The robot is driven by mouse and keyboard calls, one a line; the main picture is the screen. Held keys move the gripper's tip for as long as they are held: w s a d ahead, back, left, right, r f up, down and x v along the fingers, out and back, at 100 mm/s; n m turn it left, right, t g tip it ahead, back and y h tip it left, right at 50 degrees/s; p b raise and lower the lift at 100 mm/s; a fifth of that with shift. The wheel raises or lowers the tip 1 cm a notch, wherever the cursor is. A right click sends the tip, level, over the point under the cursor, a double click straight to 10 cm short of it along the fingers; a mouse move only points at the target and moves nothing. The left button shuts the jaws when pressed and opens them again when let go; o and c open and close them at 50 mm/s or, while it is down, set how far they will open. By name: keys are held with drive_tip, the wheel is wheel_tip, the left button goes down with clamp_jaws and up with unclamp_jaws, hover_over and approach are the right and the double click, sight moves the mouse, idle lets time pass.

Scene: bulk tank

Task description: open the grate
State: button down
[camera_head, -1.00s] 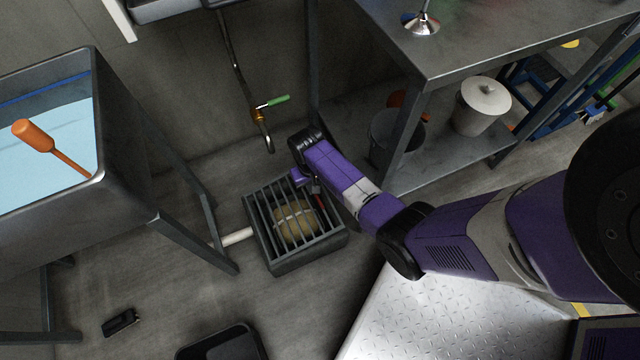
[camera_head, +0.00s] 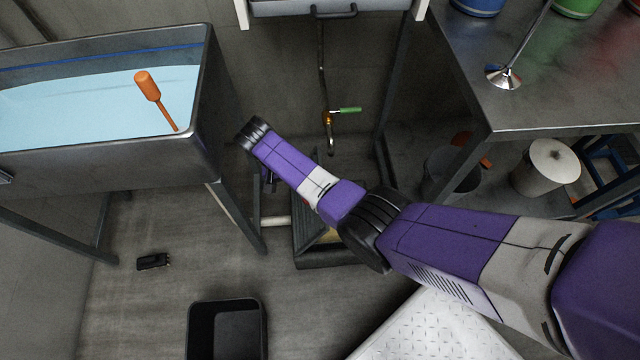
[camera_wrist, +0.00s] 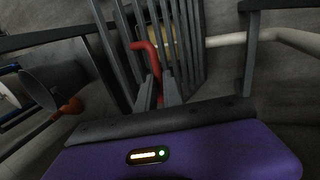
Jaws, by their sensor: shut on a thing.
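The grate's dark parallel bars (camera_wrist: 190,48) run up through the wrist view. The red hooked handle (camera_wrist: 154,58) stands among them. My gripper (camera_wrist: 159,92) is shut on the lower part of this handle. In the head view, the dark floor box (camera_head: 335,262) stands below my arm, with part of its top no longer covered by bars. The grate looks raised and tilted, but my arm hides most of it, the fingers and the handle there. A beige lump (camera_wrist: 164,40) shows behind the bars in the wrist view.
A steel tank (camera_head: 195,150) with blue liquid and an orange-handled tool (camera_head: 148,88) stands left. A steel table (camera_head: 540,95) with a white bucket (camera_head: 546,167) below is right. A black bin (camera_head: 228,305) and small black object (camera_head: 153,261) lie on open floor.

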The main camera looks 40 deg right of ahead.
drive_tip(key=shift+w+a+f+b, duration=0.1)
drive_tip(key=shift+w+a+b, duration=0.15)
drive_tip(key=shift+a, duration=0.5)
drive_tip(key=shift+w+a+f+b, duration=0.15)
drive_tip(key=shift+w+a, duration=0.15)
drive_tip(key=shift+a, duration=0.4)
drive_tip(key=c, duration=1.6)
unclamp_jaws()
drive_tip(key=shift+o, duration=0.6)
drive_tip(key=shift+w+r, duration=0.15)
drive_tip(key=shift+r, duration=0.05)
wheel_tip(320, 180, up, 20)
drive_tip(key=p, duration=0.8)
